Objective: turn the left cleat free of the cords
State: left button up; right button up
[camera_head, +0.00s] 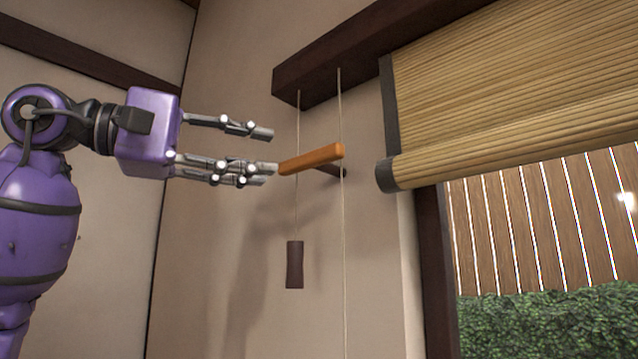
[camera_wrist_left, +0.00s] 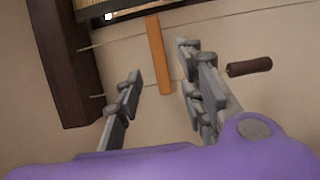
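The cleat (camera_head: 312,158) is an orange-brown wooden bar on a dark peg at the wall, lying nearly level and slightly tilted. It also shows in the left wrist view (camera_wrist_left: 158,55). Two thin cords (camera_head: 342,240) hang from the dark head rail, one near each end of the cleat. I cannot tell whether they touch it. My left gripper (camera_head: 270,152) is open and empty, with its fingertips close to the cleat's left end. In the left wrist view the cleat appears between the spread fingers, with no visible contact. My right gripper is not in view.
A dark wooden pull (camera_head: 294,265) hangs on the left cord, below the gripper. The dark head rail (camera_head: 330,60) is above, and a rolled bamboo blind (camera_head: 510,100) is to the right beside a window. The wall left of the pull is bare.

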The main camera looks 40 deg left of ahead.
aim_at(303, 160)
pick_arm(q)
jog(key=shift+p+x, duration=0.7)
jog(key=shift+x, duration=2.8)
grip_shut()
